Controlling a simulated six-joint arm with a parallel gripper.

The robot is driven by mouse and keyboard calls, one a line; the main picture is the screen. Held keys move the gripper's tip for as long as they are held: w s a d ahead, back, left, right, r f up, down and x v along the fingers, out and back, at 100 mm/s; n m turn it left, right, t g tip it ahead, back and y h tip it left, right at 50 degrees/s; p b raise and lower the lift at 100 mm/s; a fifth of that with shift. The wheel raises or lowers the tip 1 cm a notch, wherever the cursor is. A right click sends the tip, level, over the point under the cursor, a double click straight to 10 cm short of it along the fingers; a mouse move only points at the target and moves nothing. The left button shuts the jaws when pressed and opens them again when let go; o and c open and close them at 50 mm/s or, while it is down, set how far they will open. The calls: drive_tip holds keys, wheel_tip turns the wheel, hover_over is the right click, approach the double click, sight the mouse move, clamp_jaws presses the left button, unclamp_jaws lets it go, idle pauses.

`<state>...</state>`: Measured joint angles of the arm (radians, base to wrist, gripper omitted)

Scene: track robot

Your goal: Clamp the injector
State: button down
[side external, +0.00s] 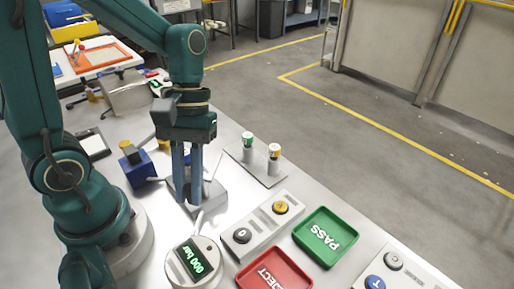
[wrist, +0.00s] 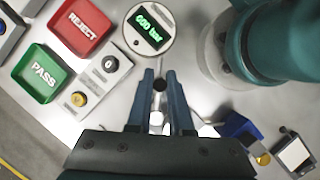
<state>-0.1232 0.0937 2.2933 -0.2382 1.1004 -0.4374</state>
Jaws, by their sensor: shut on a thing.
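My gripper (side external: 193,203) points down over a grey fixture plate (side external: 216,197) on the bench. Its blue fingers, also in the wrist view (wrist: 159,82), are shut on a small dark round-ended piece (wrist: 160,86). I cannot tell whether this is part of the injector or a clamp handle. A silvery part (wrist: 156,118) shows between the fingers, closer to the palm. The fingers hide most of the fixture. The round gauge (side external: 193,262) in front of it reads "000 bar"; the gauge display also shows in the wrist view (wrist: 149,28).
A two-button box (side external: 262,224), green PASS tray (side external: 325,237) and red REJECT tray (side external: 275,271) stand to the right. A plate with green-topped (side external: 248,140) and yellow-topped (side external: 274,155) cylinders is behind. A blue block (side external: 137,168) with a yellow knob stands left.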

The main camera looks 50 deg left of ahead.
drive_tip(key=shift+w+d+n+t+h, duration=0.3)
drive_tip(key=shift+w+n+t, duration=0.35)
drive_tip(key=shift+n, duration=1)
drive_tip(key=shift+w+d+n+t+h, duration=0.25)
drive_tip(key=shift+w+n+t, duration=0.35)
drive_tip(key=shift+n, duration=1.1)
drive_tip(key=shift+w+d+n+t+h, duration=0.15)
drive_tip(key=shift+w+d+n+t, duration=0.35)
drive_tip(key=shift+n, duration=1.15)
drive_tip(key=shift+w+a, duration=0.15)
drive_tip(key=shift+w, duration=0.1)
drive_tip(key=c, duration=0.8)
unclamp_jaws()
drive_tip(key=v, duration=0.5)
